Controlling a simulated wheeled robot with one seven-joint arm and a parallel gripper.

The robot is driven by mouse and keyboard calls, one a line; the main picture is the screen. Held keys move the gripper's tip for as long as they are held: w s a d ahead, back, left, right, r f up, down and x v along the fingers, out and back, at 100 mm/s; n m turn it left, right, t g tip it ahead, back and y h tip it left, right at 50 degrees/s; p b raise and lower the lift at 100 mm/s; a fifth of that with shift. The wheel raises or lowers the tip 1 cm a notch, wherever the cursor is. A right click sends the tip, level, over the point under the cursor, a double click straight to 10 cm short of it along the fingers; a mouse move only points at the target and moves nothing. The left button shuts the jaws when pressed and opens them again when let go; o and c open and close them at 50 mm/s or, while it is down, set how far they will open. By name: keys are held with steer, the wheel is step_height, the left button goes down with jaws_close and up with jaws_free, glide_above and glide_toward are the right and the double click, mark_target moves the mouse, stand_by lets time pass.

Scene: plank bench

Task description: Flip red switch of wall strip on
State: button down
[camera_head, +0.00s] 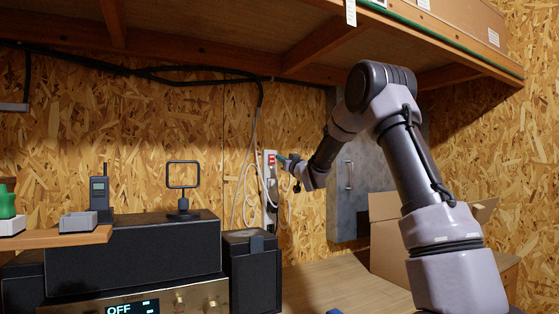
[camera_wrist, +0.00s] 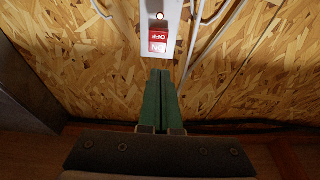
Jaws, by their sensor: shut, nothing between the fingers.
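The white wall strip (camera_head: 269,200) is mounted upright on the chipboard wall, with cables hanging beside it. Its red switch (camera_head: 272,157) is near the strip's top end. In the wrist view the red switch (camera_wrist: 158,41) shows white OFF and ON lettering, upside down, on the strip's end (camera_wrist: 160,15). A small round light sits just beyond it. My gripper (camera_head: 283,157) has green fingers and is shut and empty. In the wrist view its fingertips (camera_wrist: 160,73) point at the strip's end, just short of the switch in the picture. I cannot tell whether they touch the strip.
A wooden shelf (camera_head: 200,50) overhangs the wall strip. A grey metal cabinet (camera_head: 347,205) and a cardboard box (camera_head: 388,245) stand to the right. Black equipment (camera_head: 135,255) and a dark box (camera_head: 251,275) stand left. Loose cables (camera_head: 250,165) hang close by.

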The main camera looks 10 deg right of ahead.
steer(key=s+d, duration=0.2)
steer(key=s, duration=0.5)
steer(key=shift+s+d, duration=0.15)
steer(key=shift+d, duration=0.1)
steer(key=shift+r, duration=0.1)
steer(key=s+d+f+m+g+h, duration=0.1)
steer(key=s+d+m+g+h, duration=0.2)
steer(key=s, duration=0.7)
steer(key=s+d+f+m+g+h, duration=0.1)
steer(key=s+d+m+g+h, duration=0.25)
steer(key=s, duration=0.55)
steer(key=s+a+f+g+y, duration=0.1)
steer(key=s+f+g, duration=0.2)
steer(key=s, duration=0.9)
steer(key=s+a+f+m+g+y, duration=0.1)
steer(key=s+f+g, duration=0.2)
steer(key=s, duration=1)
step_height(320, 180, down, 4)
steer(key=shift+s+a+r+g, duration=0.1)
steer(key=shift+s+a+g, duration=0.15)
steer(key=shift+g, duration=0.1)
